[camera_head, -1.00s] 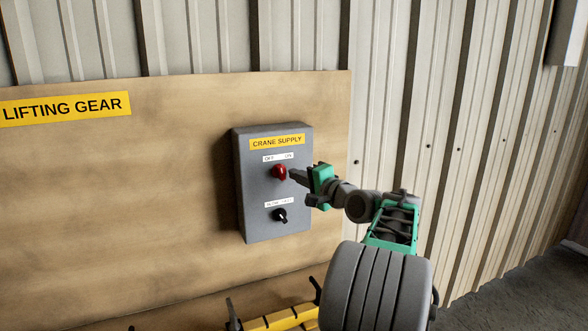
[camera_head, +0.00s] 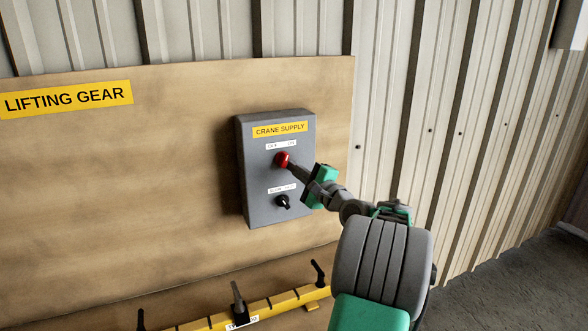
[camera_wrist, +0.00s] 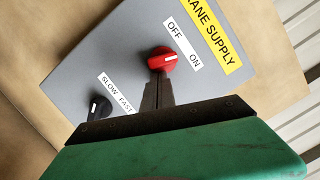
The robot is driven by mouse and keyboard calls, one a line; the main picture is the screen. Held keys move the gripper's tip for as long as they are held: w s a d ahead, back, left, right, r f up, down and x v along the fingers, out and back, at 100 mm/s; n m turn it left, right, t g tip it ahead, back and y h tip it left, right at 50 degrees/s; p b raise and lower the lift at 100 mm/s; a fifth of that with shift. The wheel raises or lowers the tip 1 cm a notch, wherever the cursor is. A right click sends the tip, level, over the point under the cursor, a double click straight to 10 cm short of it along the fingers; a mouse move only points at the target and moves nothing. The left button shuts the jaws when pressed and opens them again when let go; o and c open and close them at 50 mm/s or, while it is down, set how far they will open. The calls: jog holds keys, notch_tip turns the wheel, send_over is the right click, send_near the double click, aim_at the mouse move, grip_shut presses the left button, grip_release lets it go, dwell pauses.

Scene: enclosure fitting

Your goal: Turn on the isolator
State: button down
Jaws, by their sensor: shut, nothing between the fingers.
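The isolator is a red rotary knob (camera_head: 282,159) on a grey box (camera_head: 262,208) labelled CRANE SUPPLY, fixed to a wooden board. In the wrist view the red knob (camera_wrist: 162,59) has a white pointer line and sits below a white label reading OFF and ON. The line's exact setting is hard to tell. My gripper (camera_head: 297,169) is shut with nothing between its fingers. Its fingertips (camera_wrist: 159,80) are at the knob's lower edge, touching or very close; I cannot tell which.
A black knob (camera_head: 283,202) with a SLOW/FAST label sits lower on the same box. A yellow rail (camera_head: 275,306) with black levers runs below the board. A LIFTING GEAR sign (camera_head: 68,98) is at upper left. Corrugated wall (camera_head: 440,120) stands to the right.

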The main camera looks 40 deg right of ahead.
jog(key=s+d+f+b, duration=0.2)
jog(key=s+b, duration=0.1)
jog(key=s, duration=0.8)
jog(key=shift+d, duration=0.2)
